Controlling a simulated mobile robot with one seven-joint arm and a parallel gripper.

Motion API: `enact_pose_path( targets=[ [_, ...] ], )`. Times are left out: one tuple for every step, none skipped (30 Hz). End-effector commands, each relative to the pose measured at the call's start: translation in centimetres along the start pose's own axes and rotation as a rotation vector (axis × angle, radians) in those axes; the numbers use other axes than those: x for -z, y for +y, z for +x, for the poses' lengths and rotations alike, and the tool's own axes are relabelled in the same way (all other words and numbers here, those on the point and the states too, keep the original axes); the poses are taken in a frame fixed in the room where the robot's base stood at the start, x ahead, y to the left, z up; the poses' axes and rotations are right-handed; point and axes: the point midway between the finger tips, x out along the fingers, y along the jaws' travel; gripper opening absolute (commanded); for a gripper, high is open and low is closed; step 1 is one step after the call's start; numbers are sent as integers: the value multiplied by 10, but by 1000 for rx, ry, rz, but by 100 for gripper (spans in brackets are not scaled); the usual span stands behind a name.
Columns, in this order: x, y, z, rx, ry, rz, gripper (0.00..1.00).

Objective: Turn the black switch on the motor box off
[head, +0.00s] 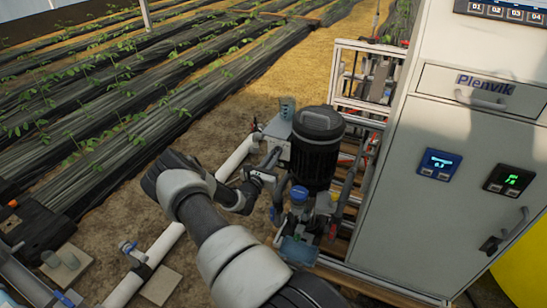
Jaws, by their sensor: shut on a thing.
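The grey motor box (275,134) sits on the left side of the black ribbed motor (317,148), near the middle of the head view. My arm reaches up from the bottom, bends at the left and comes back right to the box. My gripper (274,160) is at the lower front face of the motor box, with its fingers shut on the black switch. The switch is small here and hidden by the fingers, so its angle cannot be told.
The grey Plenvik cabinet (450,180) stands close on the right. Below the motor are a pump and a blue-capped fitting (299,194). A white pipe (236,158) runs left of the box. Crop rows lie behind on the left.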

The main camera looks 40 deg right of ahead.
Motion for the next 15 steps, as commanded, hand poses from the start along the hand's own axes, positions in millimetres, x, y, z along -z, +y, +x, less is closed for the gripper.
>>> enact_pose_path(
  targets=[
    [1,0,-1,-1,1,-1,0],
    [1,0,-1,-1,1,-1,0],
    [1,0,-1,-1,1,-1,14],
    [1,0,-1,-1,1,-1,19],
    [1,0,-1,-1,1,-1,24],
    [1,0,-1,-1,1,-1,28],
    [1,0,-1,-1,1,-1,28],
    [1,0,-1,-1,1,-1,28],
    [0,0,0,0,1,-1,28],
    [0,0,0,0,1,-1,28],
    [0,0,0,0,1,-2,28],
    [0,0,0,0,1,-2,28],
    [0,0,0,0,0,-2,28],
    [0,0,-1,0,0,-2,28],
    [0,0,-2,-1,1,-2,28]
  ],
)
